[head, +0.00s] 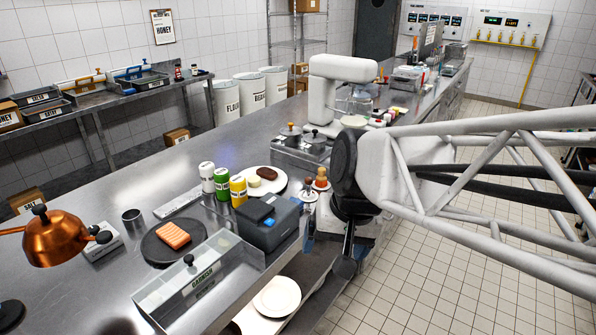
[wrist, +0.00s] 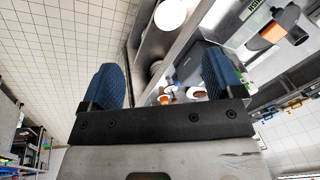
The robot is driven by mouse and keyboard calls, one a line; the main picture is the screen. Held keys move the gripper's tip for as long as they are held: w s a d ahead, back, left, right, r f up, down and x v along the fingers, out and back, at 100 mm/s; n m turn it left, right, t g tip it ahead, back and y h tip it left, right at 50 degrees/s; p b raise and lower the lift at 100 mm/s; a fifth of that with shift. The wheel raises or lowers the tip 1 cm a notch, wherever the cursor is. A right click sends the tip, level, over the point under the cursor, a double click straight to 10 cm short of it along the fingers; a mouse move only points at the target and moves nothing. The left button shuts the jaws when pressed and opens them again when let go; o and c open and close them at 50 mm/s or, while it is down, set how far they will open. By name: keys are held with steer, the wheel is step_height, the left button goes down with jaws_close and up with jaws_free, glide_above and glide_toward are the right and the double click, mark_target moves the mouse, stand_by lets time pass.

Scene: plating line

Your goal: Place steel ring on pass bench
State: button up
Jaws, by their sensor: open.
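A small steel cylinder (head: 132,217), which looks like the steel ring, stands upright on the steel bench near the copper lamp. I cannot tell whether it is hollow. The long steel bench (head: 92,262), apparently the pass bench, runs from the front left to the back right. My gripper (head: 346,266) hangs beyond the bench's right edge, far from the cylinder. In the wrist view its two blue fingers are wide apart with nothing between them (wrist: 162,82). I cannot make out the cylinder in the wrist view.
A copper lamp (head: 55,239), a dark round board (head: 155,251) with an orange slab, a clear garnish box (head: 180,300) and a dark printer-like box (head: 266,222) crowd the near bench. Plates (head: 277,296) lie on the shelf below. The tiled floor (head: 440,290) is clear.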

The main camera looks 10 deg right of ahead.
steer(key=s+d+n+h, duration=0.1)
steer(key=s+d+h, duration=0.1)
steer(key=s+d, duration=0.3)
steer(key=shift+s+f+n+t, duration=0.3)
steer(key=shift+s+f+n, duration=0.1)
steer(key=shift+s, duration=0.15)
steer(key=shift+o, duration=0.4)
steer(key=shift+w+a+r, duration=0.1)
steer(key=w+a+r+n+y, duration=0.1)
steer(key=w+a+n, duration=0.2)
steer(key=w+a, duration=0.55)
steer(key=w+a+n+y, duration=0.1)
steer(key=w+a+n, duration=0.35)
steer(key=w, duration=0.75)
steer(key=w+a+r+n+y, duration=0.1)
steer(key=w+a+n, duration=0.1)
steer(key=w+a, duration=0.8)
steer(key=n+g+y, duration=0.2)
steer(key=n, duration=0.5)
glide_above(133, 220)
steer(key=w+d, duration=0.2)
steer(key=w, duration=0.1)
step_height(133, 220, down, 16)
steer(key=r, duration=0.1)
steer(key=shift+s+d+f, duration=0.15)
steer(key=shift+s+f, duration=0.1)
